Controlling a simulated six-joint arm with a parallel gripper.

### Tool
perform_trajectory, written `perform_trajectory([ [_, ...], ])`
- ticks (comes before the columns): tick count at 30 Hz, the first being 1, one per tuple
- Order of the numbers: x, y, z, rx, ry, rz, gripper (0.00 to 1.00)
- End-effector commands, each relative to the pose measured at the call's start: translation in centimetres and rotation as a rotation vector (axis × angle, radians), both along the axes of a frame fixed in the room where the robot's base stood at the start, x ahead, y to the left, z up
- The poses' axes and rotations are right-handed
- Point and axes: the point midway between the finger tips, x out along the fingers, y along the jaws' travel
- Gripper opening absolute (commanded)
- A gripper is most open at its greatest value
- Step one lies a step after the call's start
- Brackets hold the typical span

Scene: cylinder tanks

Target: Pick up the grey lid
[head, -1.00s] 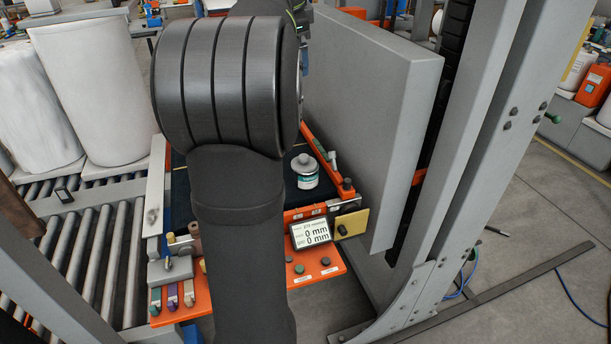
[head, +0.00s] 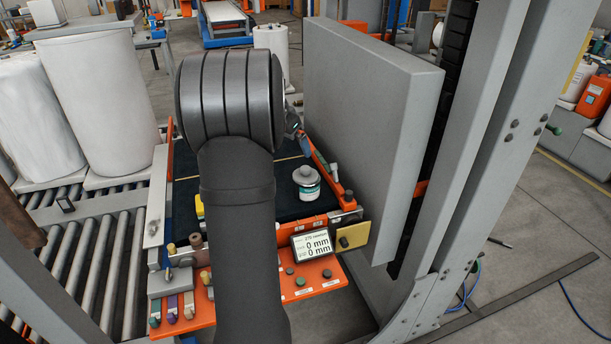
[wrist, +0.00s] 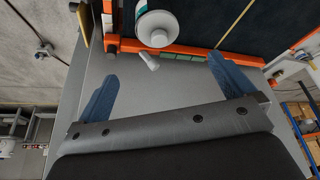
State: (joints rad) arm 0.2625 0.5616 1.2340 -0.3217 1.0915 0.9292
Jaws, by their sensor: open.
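The grey lid (head: 306,174) sits on a small white jar (head: 309,190) with a teal label, upright on the dark tray bed near its right front corner. In the wrist view the lid (wrist: 156,27) shows at the top edge, with a round knob facing the camera. My gripper (wrist: 162,66) is open and empty, its two blue fingers spread wide. The lid lies beyond the fingertips, not between them. In the head view a blue finger (head: 304,143) shows above and behind the jar, apart from it; my arm hides the rest.
An orange rail (head: 325,166) runs along the tray's right side, close to the jar. A tall grey panel (head: 375,130) stands just right of it. A display (head: 312,243) and orange front panel (head: 330,282) lie in front. A roller conveyor (head: 95,255) is at left.

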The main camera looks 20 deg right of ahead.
Motion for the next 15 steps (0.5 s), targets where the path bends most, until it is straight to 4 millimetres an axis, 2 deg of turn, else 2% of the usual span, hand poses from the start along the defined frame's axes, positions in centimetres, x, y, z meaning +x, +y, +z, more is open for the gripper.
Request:
perform_trajectory([
  [3, 0.4, -0.9, -2.7, 0.002, 0.005, -0.002, 0.99],
  [9, 1.1, -2.3, -6.2, 0.002, 0.002, -0.004, 0.99],
  [15, 1.5, -2.8, -7.7, 0.001, 0.0, -0.003, 0.99],
])
